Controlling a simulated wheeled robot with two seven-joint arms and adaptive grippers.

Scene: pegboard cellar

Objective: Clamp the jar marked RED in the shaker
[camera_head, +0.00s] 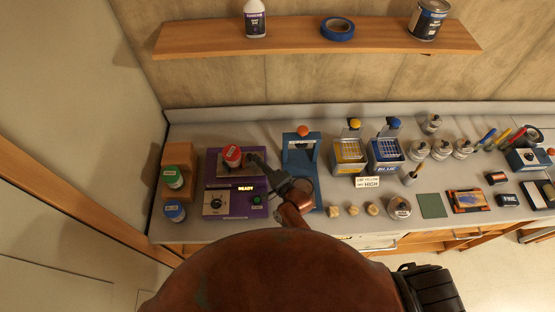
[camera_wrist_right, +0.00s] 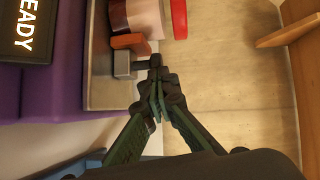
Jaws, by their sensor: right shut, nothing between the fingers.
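The jar marked RED (camera_head: 232,155) has a red top and sits on the tray of the purple shaker (camera_head: 232,200), whose display reads READY (camera_head: 246,188). My right gripper (camera_head: 256,160) is just right of the jar, at the tray's right side. In the wrist view my right gripper (camera_wrist_right: 155,72) is shut and empty. Its tips are close to a small dark rod on a grey block (camera_wrist_right: 123,64) at the tray edge; I cannot tell whether they touch. An orange-brown piece (camera_wrist_right: 129,42) lies beyond. My left gripper is not in view.
A green-topped jar (camera_head: 173,176) and a blue-topped jar (camera_head: 175,211) stand left of the shaker. A blue stand (camera_head: 301,150) is to its right, behind my arm. Yellow (camera_head: 349,152) and blue (camera_head: 386,152) racks stand farther right. A wooden shelf (camera_head: 300,37) runs above.

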